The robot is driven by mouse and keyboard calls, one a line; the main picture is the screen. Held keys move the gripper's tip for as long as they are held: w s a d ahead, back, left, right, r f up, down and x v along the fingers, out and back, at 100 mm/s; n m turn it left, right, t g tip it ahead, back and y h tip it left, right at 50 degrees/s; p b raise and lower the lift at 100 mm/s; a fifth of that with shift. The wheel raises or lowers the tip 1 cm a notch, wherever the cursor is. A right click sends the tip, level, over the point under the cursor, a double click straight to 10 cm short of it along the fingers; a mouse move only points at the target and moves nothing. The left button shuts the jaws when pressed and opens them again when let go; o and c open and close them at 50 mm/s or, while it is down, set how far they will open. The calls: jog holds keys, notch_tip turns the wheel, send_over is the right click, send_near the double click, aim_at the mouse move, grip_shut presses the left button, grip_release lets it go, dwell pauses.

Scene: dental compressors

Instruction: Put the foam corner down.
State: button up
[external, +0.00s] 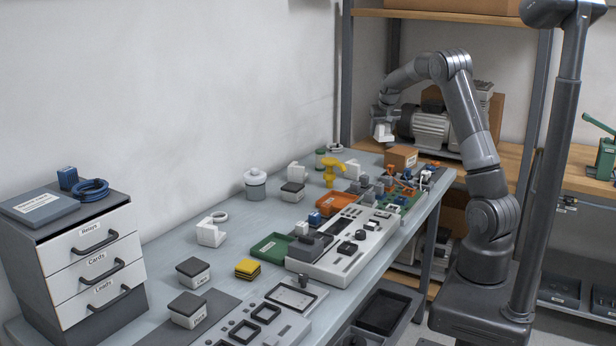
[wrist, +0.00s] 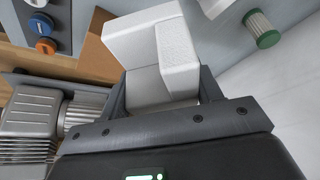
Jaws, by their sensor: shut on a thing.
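The foam corner (external: 383,133) is a white angled block at the far end of the workbench, held above the bench surface. It also shows large in the wrist view (wrist: 180,50), with one upright face and a side wall visible. My gripper (external: 384,121) is shut on it, one finger on each side, and the fingers show at its base in the wrist view (wrist: 162,92). The foam corner's underside is hidden.
Shelving with compressors stands behind.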

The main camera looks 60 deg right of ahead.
jog(key=s+d+r+m+g, duration=0.1)
jog(key=s+d+r+m, duration=0.25)
jog(key=s+d, duration=1.25)
jog(key=h, duration=0.1)
send_near(406, 150)
jog(key=shift+w+d+f+m, duration=0.25)
jog(key=shift+w+d+f, duration=0.4)
jog(key=shift+d, duration=0.15)
jog(key=shift+s+f, duration=0.1)
jog(key=shift+f, duration=1.8)
jog(key=shift+f, duration=0.15)
jog(key=o, duration=0.9)
jog(key=shift+o, duration=0.2)
